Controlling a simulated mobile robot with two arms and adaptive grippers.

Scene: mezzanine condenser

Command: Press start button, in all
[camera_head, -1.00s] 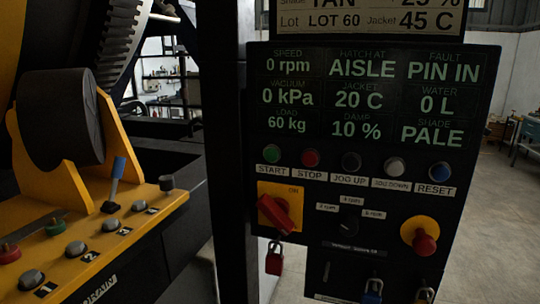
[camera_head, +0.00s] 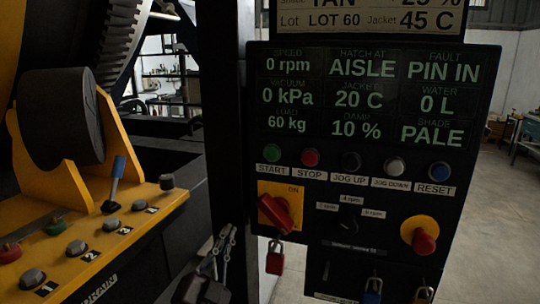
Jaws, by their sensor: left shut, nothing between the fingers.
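The green start button (camera_head: 272,153) sits at the left end of a button row on the black control panel (camera_head: 300,228), above a START label. A red stop button (camera_head: 310,157) is beside it. The panel's display (camera_head: 365,98) reads 0 rpm, HATCH AT AISLE and FAULT PIN IN. My left gripper (camera_head: 228,234) shows at the bottom, left of the panel and below the start button. Its fingers point up, shut and empty, apart from the button. My right gripper is not in view.
A red rotary switch (camera_head: 276,212) with a hanging red padlock (camera_head: 274,258) is on the panel's lower left. A red mushroom button (camera_head: 424,243) is at lower right. A yellow console (camera_head: 110,235) with a blue-handled lever (camera_head: 117,170) stands at left. A dark post (camera_head: 224,110) stands beside the panel.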

